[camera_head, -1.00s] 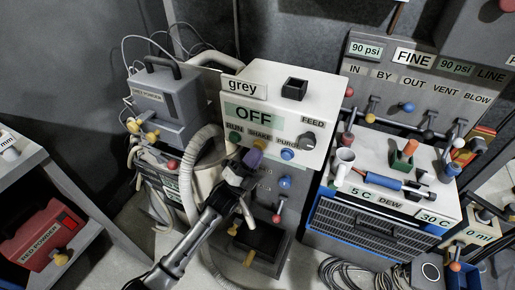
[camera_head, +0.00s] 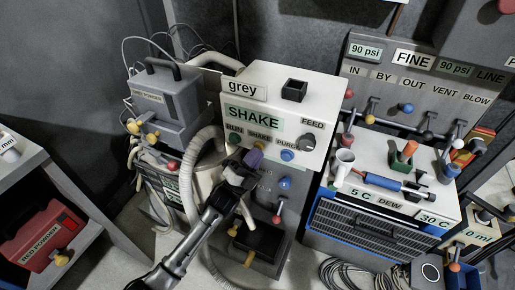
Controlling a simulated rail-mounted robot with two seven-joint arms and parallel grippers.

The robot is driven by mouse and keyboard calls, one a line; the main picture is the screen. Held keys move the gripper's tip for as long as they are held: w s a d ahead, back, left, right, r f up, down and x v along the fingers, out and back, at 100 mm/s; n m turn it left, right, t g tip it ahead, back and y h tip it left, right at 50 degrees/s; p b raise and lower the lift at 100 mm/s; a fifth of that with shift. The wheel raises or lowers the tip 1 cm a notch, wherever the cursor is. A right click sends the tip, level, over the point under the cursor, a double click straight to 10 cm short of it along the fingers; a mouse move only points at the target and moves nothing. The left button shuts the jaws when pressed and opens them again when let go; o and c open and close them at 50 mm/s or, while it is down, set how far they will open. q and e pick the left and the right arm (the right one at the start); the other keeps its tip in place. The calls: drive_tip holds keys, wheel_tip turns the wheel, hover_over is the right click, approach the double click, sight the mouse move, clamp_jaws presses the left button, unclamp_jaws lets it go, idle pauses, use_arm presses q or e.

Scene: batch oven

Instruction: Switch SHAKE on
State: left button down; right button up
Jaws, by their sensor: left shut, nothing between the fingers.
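The white control box labelled "grey" (camera_head: 315,84) stands in the middle of the head view. Its green display (camera_head: 253,117) reads SHAKE. Below it are the labels RUN, SHAKE and PURGE, with a purple button (camera_head: 253,158) under SHAKE. My left gripper (camera_head: 241,167) is shut and empty, with its tips at or just below the purple button. I cannot tell whether they touch it. The gripper partly hides the lower front of the box. My right gripper is not in view.
A ribbed hose (camera_head: 189,180) runs close left of my arm. The blue-framed DEW unit (camera_head: 370,232) stands to the right.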

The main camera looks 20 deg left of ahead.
use_arm(q)
drive_tip(key=shift+s, duration=0.1)
drive_tip(key=s+p, duration=0.4)
drive_tip(key=s, duration=0.2)
drive_tip(key=shift+a, duration=0.2)
idle(0.8)
